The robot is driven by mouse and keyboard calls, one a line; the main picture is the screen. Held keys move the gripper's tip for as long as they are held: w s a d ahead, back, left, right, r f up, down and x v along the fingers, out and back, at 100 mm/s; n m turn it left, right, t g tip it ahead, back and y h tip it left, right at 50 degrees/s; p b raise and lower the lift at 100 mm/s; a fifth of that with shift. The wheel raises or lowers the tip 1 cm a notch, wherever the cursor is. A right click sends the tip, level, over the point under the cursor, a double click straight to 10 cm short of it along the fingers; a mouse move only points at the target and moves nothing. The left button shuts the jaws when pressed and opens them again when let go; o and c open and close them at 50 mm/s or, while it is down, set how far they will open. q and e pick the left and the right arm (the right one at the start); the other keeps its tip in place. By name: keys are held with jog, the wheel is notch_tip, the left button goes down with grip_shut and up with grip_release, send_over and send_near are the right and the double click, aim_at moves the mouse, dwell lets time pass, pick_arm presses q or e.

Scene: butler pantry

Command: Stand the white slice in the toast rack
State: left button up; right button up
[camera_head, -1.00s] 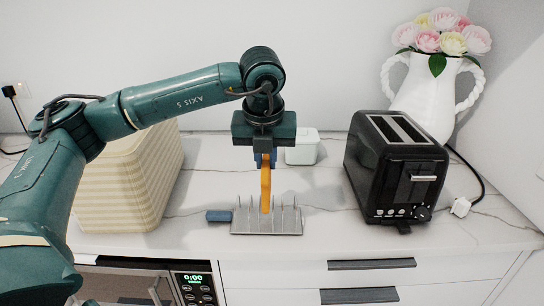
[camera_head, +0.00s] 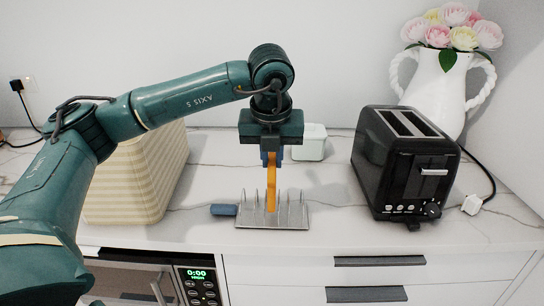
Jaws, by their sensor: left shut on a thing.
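The toast rack (camera_head: 292,223) stands on the counter, a grey metal base with a row of upright thin prongs and a blue handle (camera_head: 224,210) on its left. My left gripper (camera_head: 271,160) points straight down above the rack and is shut on the slice (camera_head: 271,188). The slice is upright and seen edge-on as a narrow orange-brown strip; its faces are hidden, so I cannot see any white. Its lower end is between the middle prongs. I cannot tell whether it touches the base. My right gripper is not in view.
A black toaster (camera_head: 405,170) stands to the right, with a white flower vase (camera_head: 437,88) behind it. A small white lidded box (camera_head: 310,145) is behind the rack. A cream striped bin (camera_head: 135,180) is at left behind my arm. Counter between rack and toaster is clear.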

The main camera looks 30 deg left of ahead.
pick_arm(q)
jog(key=shift+f+b, duration=1.55)
jog(key=shift+f, duration=0.3)
jog(key=o, duration=0.8)
jog(key=p+v, duration=0.1)
jog(key=v, duration=1.2)
